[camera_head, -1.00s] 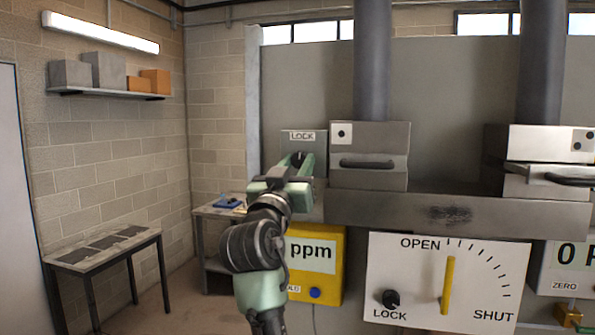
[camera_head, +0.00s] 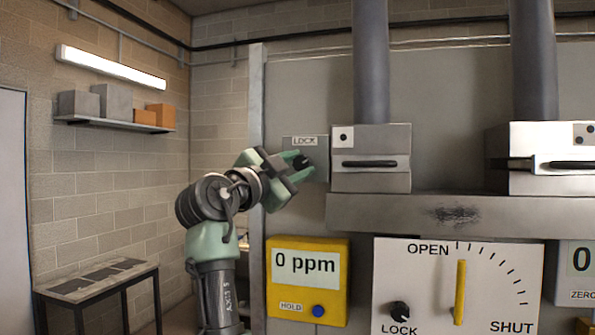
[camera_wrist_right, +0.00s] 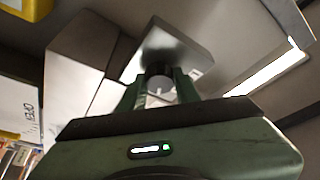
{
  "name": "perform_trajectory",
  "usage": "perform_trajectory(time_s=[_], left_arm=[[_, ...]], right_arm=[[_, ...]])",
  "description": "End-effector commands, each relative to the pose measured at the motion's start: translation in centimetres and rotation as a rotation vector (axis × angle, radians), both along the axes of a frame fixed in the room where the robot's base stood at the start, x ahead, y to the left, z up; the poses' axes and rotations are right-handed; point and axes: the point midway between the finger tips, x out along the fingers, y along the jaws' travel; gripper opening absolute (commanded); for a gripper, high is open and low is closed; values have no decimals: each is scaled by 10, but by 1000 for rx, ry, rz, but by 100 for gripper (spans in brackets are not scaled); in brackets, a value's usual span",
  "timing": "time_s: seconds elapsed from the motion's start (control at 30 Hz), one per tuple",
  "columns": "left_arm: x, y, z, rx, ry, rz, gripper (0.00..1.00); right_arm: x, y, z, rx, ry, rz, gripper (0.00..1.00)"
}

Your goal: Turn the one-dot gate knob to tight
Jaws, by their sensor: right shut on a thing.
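The one-dot gate (camera_head: 371,178) is a grey metal box with a black handle and a single dot on its white label. Left of it, a grey plate marked LOCK (camera_head: 304,141) carries a dark knob (camera_head: 301,161). My right gripper (camera_head: 302,163) reaches in from the left, its green fingers on either side of the knob and shut on it. In the right wrist view the knob (camera_wrist_right: 158,82) sits between the two fingers (camera_wrist_right: 159,92). The fingers partly hide the knob, and I see no tight mark. My left gripper is not in view.
A yellow meter (camera_head: 306,284) reads 0 ppm below the plate. A white OPEN/SHUT panel (camera_head: 415,270) has a yellow pointer and its own LOCK knob (camera_head: 399,311). A two-dot gate (camera_head: 553,181) is at right. A small table (camera_head: 98,284) stands at left.

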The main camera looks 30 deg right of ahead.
Motion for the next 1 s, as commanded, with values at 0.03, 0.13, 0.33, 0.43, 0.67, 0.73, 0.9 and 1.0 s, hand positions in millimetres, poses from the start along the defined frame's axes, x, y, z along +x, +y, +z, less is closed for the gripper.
perform_trajectory(time_s=[0.03, 0.13, 0.33, 0.43, 0.67, 0.73, 0.9, 1.0], left_arm=[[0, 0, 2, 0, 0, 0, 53], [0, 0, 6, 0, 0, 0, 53], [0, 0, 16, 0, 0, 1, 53], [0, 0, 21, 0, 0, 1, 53], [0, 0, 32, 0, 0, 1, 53], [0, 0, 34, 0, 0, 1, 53], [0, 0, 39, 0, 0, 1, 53], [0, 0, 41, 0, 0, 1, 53]], right_arm=[[1, 0, 2, 31, -33, 1, 0], [0, 0, 3, 93, -105, 0, 0], [1, 1, 5, 216, -249, 0, 0], [1, 1, 5, 278, -319, 0, 0], [1, 1, 6, 402, -466, 0, 0], [1, 0, 6, 433, -502, 0, 0], [1, 0, 5, 495, -573, 0, 0], [1, 0, 4, 519, -601, 0, 0]])
